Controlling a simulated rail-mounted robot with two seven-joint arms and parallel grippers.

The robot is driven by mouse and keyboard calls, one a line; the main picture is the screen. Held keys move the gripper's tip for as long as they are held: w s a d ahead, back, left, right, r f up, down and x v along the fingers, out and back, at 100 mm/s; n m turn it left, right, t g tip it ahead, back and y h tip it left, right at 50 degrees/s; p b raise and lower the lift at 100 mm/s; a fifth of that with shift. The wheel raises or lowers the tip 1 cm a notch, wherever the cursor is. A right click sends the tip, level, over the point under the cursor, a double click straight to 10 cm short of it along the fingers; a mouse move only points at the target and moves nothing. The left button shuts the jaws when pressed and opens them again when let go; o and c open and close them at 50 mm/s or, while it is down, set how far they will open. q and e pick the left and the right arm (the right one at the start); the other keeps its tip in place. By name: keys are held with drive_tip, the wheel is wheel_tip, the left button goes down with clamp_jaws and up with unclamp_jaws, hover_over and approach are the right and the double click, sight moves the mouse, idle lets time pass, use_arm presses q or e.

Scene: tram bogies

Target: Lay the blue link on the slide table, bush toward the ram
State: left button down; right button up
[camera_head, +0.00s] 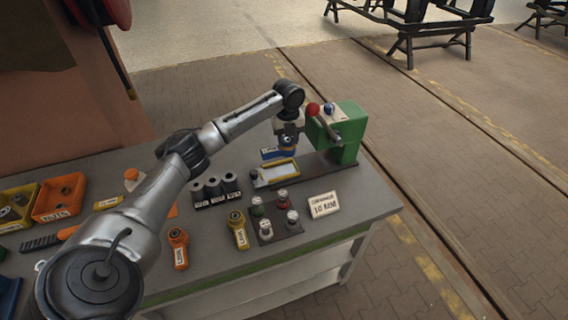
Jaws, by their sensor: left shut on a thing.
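My left gripper (287,143) is shut on the blue link (270,153) and holds it above the far side of the slide table (277,173). The slide table is a pale plate with a yellow edge in front of the green press (347,130). The press has a lever with a red knob (313,109). The link is small here and partly hidden by the gripper. I cannot tell which way its bush points, nor whether it touches the table. The ram is not clear to see. My right gripper is not in view.
An orange link (178,248) and a yellow link (238,229) lie on the bench. A rack of black cylinders (215,189), a dark plate with several small pieces (275,217) and a white sign (323,204) stand near the slide table. Bins (59,197) are at left.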

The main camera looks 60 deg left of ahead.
use_arm(q)
drive_tip(key=shift+f+b, duration=0.4)
drive_tip(key=shift+f, duration=3.95)
drive_tip(key=shift+f, duration=0.1)
drive_tip(key=c, duration=0.6)
unclamp_jaws()
wheel_tip(320, 180, up, 12)
drive_tip(key=shift+r+p, duration=0.1)
drive_tip(key=shift+p, duration=0.5)
